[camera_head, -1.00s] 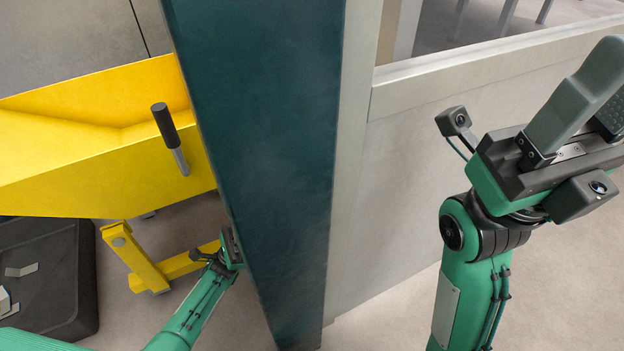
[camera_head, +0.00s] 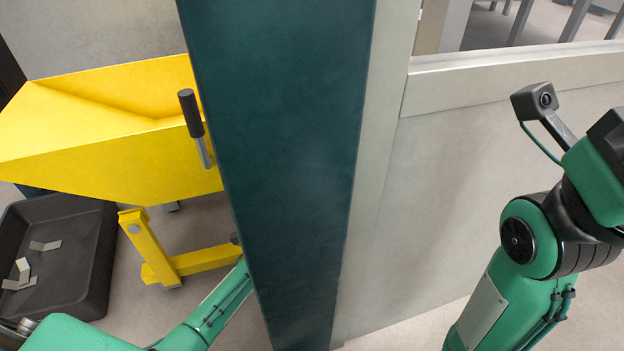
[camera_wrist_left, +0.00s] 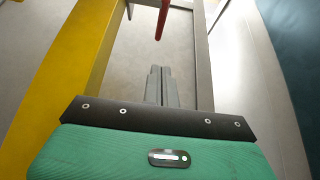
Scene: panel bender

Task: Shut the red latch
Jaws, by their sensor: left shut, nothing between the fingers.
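A thin red bar (camera_wrist_left: 162,18), likely the red latch, shows at the top of the left wrist view. It lies ahead of my left gripper (camera_wrist_left: 160,72), whose two grey fingers are together and empty. The bar and the fingertips look apart, with a gap between them. In the head view my left forearm (camera_head: 215,308) reaches in from below, and its gripper is hidden behind the dark teal column (camera_head: 285,150). No red latch shows in the head view. My right arm (camera_head: 530,240) is at the right, its fingers beyond the picture edge.
A yellow bin-like body (camera_head: 110,150) with a black-gripped lever (camera_head: 192,125) stands left of the column, above a yellow leg frame (camera_head: 150,250). A black tray (camera_head: 60,250) with metal pieces is at the lower left. A grey wall panel (camera_head: 470,170) fills the right.

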